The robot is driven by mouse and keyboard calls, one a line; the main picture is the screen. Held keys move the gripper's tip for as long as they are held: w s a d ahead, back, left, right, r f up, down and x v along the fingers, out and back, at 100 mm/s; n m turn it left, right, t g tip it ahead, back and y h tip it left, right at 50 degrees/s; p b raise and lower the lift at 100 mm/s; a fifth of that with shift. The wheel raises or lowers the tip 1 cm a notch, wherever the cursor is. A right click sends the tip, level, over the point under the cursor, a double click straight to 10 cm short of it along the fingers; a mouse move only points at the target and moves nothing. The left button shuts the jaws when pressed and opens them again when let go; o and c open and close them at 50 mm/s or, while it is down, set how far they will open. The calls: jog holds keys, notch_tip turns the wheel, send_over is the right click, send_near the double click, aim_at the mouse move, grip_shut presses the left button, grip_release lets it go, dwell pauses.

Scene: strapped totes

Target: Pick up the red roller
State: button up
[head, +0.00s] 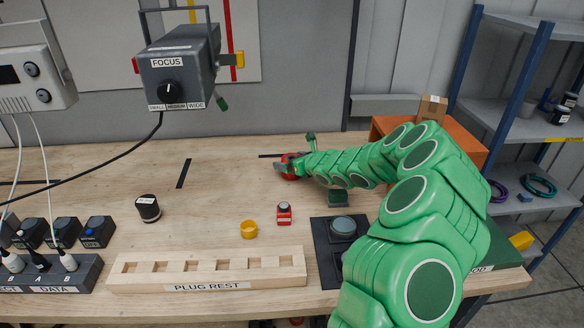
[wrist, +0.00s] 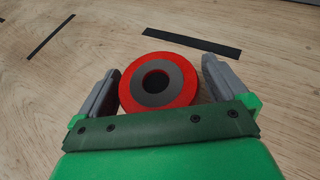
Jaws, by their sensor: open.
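The red roller (wrist: 183,76) is a round red piece with a grey ring and a dark centre hole in the wrist view. It sits on the wooden table between the two grey fingers of my gripper (wrist: 159,82). The fingers are apart, one on each side of it; a gap shows at the right, and the left finger is very close to its edge. In the head view the red roller (head: 289,167) shows partly at the end of my green arm, near the table's back, with my gripper (head: 285,166) over it.
A red block with a grey top (head: 284,214), a yellow ring (head: 249,229) and a black cylinder (head: 148,208) stand on the table. A wooden PLUG REST rack (head: 207,276) lies along the front. An orange box (head: 380,128) and shelves (head: 540,130) are at right.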

aim_at(289, 157)
jog(key=shift+w+a+f, duration=0.25)
jog(key=shift+w+f, duration=0.05)
jog(key=shift+w, duration=0.05)
jog(key=c, duration=1.2)
jog(key=shift+c, duration=0.2)
jog(key=shift+r, duration=0.2)
notch_tip(289, 157, up, 3)
jog(key=shift+s+r, duration=0.1)
jog(key=shift+r, duration=0.05)
jog(key=s+d+r, duration=0.1)
jog(key=s+r, duration=0.8)
jog(key=s, duration=0.4)
jog(key=shift+s+d+r, duration=0.2)
jog(key=shift+s+d, duration=0.05)
jog(key=shift+s, duration=0.1)
